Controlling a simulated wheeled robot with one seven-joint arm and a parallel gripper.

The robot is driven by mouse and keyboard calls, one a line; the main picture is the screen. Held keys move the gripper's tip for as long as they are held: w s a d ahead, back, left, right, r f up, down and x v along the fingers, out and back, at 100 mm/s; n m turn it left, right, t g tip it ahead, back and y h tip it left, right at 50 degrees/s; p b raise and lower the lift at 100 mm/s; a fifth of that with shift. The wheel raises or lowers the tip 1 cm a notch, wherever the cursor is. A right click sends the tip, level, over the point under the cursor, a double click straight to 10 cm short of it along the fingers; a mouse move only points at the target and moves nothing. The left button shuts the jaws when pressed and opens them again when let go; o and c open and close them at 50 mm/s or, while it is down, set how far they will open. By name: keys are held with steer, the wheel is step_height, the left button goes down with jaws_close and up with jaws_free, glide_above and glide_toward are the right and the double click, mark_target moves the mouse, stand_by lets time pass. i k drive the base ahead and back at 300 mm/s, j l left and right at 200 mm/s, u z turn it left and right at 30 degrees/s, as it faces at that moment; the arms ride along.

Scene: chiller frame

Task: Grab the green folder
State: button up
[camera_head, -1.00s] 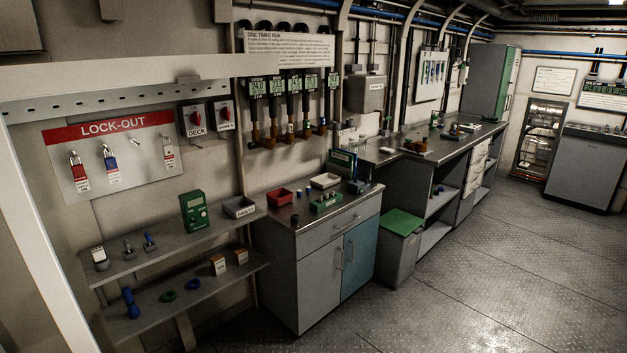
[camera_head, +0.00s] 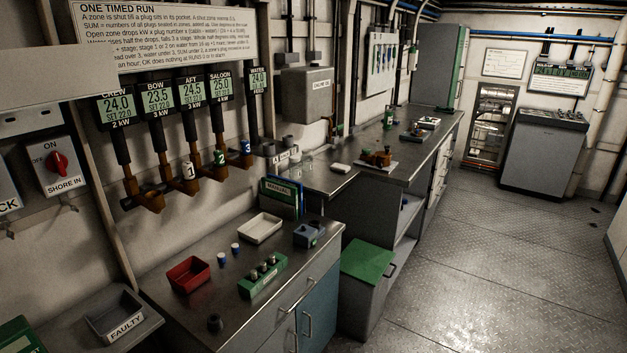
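A green folder (camera_head: 278,199) stands upright at the back right of the near steel-topped cabinet (camera_head: 218,253), close to the wall. It has a pale label that seems to read "MANUAL". A blue edge shows beside it, and I cannot tell whether it is part of the same folder. The white tray in front overlaps none of its upper part. My gripper is not in view.
On the same top are a white tray (camera_head: 260,229), a red tray (camera_head: 189,274), a green block with several knobs (camera_head: 263,276) and a blue-grey device (camera_head: 309,235). A green-lidded bin (camera_head: 368,258) stands right of the cabinet. The floor (camera_head: 480,260) at right is clear.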

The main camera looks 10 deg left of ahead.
mark_target(281, 191)
steer(key=i+l+u, duration=0.15)
steer(key=i, duration=0.35)
steer(key=i+l+u, duration=0.15)
steer(key=i, duration=0.4)
steer(key=i+u, duration=0.2)
steer(key=u, duration=0.25)
steer(key=i+l+u, duration=0.2)
steer(key=u, duration=0.25)
steer(key=i+l+u, duration=0.15)
steer(key=u, duration=0.3)
steer(key=i+l+u, duration=0.15)
steer(key=l+u, duration=0.3)
steer(key=i+l+u, duration=0.15)
steer(key=u, duration=0.15)
steer(key=i+l+u, duration=0.1)
steer(key=l+u, duration=0.15)
